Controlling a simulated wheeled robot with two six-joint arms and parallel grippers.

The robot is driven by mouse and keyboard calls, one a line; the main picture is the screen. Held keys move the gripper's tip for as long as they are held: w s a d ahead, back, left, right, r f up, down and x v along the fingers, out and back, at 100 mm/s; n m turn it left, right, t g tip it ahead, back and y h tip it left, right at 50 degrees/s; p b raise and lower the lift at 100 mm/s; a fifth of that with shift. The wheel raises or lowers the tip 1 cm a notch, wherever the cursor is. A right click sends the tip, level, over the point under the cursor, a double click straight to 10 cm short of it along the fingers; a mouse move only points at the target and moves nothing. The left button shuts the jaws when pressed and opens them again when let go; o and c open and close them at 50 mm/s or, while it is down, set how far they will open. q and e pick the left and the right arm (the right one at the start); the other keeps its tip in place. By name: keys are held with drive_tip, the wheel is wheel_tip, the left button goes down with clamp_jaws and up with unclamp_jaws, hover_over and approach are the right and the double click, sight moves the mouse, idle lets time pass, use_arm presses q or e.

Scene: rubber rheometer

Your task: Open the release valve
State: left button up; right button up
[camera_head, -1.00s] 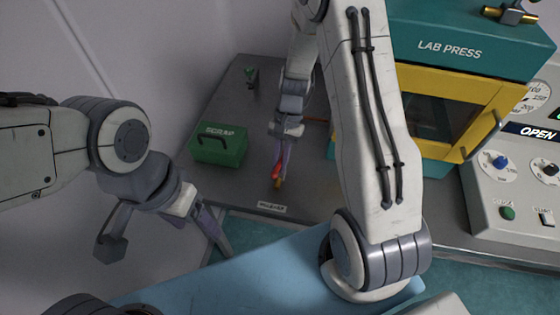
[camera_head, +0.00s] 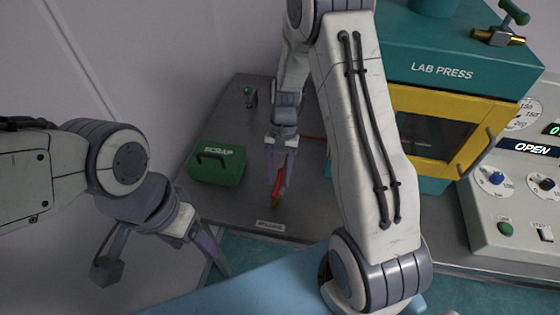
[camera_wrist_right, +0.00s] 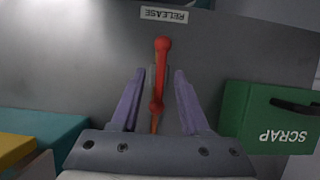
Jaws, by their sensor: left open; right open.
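The release valve has a red lever handle (camera_head: 279,186) on a small brass body (camera_head: 275,203), just behind a white RELEASE label (camera_head: 270,227) on the grey bench. In the right wrist view the red lever (camera_wrist_right: 160,75) lies lengthwise between the fingers, with a visible space on each side. The label (camera_wrist_right: 164,14) shows beyond the lever. My right gripper (camera_wrist_right: 159,71) is open, its purple fingers on either side of the lever; it also shows in the head view (camera_head: 279,183). My left gripper (camera_head: 223,268) is open and empty, low near the bench's left front edge.
A green SCRAP box (camera_head: 217,165) stands left of the valve. The teal lab press (camera_head: 450,55) with yellow door frame (camera_head: 455,155) and the control panel (camera_head: 515,205) stand to the right.

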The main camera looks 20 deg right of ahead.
drive_tip(key=b+v, duration=0.1)
drive_tip(key=v, duration=0.7)
drive_tip(key=shift+w+d+r, duration=0.15)
drive_tip(key=shift+r, duration=0.2)
drive_tip(key=s+a+r+n+t+h, duration=0.1)
drive_tip(key=s+a+r+n, duration=0.55)
drive_tip(key=a, duration=0.35)
drive_tip(key=s+a+n+t, duration=0.1)
drive_tip(key=s+a+n, duration=0.1)
drive_tip(key=s, duration=0.5)
drive_tip(key=s+a+r+n+t, duration=0.1)
drive_tip(key=s+a+n, duration=0.1)
drive_tip(key=s+n, duration=0.3)
drive_tip(key=s, duration=0.3)
drive_tip(key=shift+a+t, duration=0.3)
drive_tip(key=shift+a, duration=0.05)
